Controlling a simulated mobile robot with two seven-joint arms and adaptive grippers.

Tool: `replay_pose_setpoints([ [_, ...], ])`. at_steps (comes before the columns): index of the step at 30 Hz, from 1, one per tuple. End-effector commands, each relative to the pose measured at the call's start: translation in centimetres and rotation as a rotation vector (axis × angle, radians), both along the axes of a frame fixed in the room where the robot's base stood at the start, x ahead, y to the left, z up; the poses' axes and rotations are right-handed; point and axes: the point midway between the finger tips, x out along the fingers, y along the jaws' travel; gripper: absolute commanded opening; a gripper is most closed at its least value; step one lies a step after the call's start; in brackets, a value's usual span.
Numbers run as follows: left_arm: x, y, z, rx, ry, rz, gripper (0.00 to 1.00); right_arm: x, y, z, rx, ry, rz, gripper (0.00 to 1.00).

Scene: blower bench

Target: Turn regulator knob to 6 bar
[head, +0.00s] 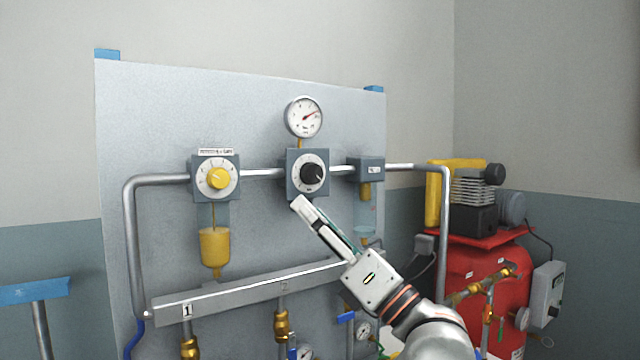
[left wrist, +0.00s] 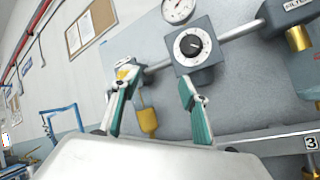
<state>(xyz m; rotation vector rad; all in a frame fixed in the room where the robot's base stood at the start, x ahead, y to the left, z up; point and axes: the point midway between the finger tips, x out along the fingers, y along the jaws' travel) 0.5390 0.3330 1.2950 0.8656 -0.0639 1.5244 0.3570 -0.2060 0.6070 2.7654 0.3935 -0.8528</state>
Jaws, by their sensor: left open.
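The regulator (head: 293,188) is a grey block on the panel with a black knob (head: 313,174) on a white dial. The knob also shows in the left wrist view (left wrist: 191,45), with a white mark on it. A round gauge (head: 304,117) sits above; its red needle points up and right, but its numbers are too small to read. My left gripper (head: 303,206) is just below the regulator in the head view. In the left wrist view its fingers (left wrist: 155,76) are apart and empty, with the knob beyond and above the right finger. I see no contact with the knob.
A second block with a yellow knob (head: 218,179) and a yellow bowl (head: 214,247) is left of the regulator. Grey pipes join the blocks. A numbered manifold bar (head: 230,293) runs below. A red compressor tank (head: 470,275) stands at the right.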

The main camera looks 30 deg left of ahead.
Motion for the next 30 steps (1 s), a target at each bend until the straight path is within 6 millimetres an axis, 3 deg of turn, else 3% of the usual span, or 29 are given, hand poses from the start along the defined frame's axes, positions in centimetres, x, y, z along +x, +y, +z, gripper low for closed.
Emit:
replay_pose_setpoints([
  [5,0.7,0.6,2.9,-0.335,-0.222,-0.176,0.44,0.2,-0.1,-0.2,-0.004,-0.005,-0.001,0.40],
  [12,2.7,-2.0,5.6,-0.632,-0.373,-0.408,0.44,0.4,-0.3,-0.5,-0.009,-0.005,-0.001,0.40],
  [16,3.2,-2.9,6.3,-0.694,-0.395,-0.467,0.44,0.4,-0.3,-0.6,-0.010,-0.006,-0.002,0.40],
  [20,3.6,-2.6,6.5,-0.706,-0.401,-0.478,0.44,0.4,-0.3,-0.6,-0.010,-0.005,0.000,0.40],
  [30,5.5,1.8,6.5,-0.701,-0.401,-0.473,0.44,-0.1,-0.2,-0.8,-0.009,0.003,-0.001,0.40],
])
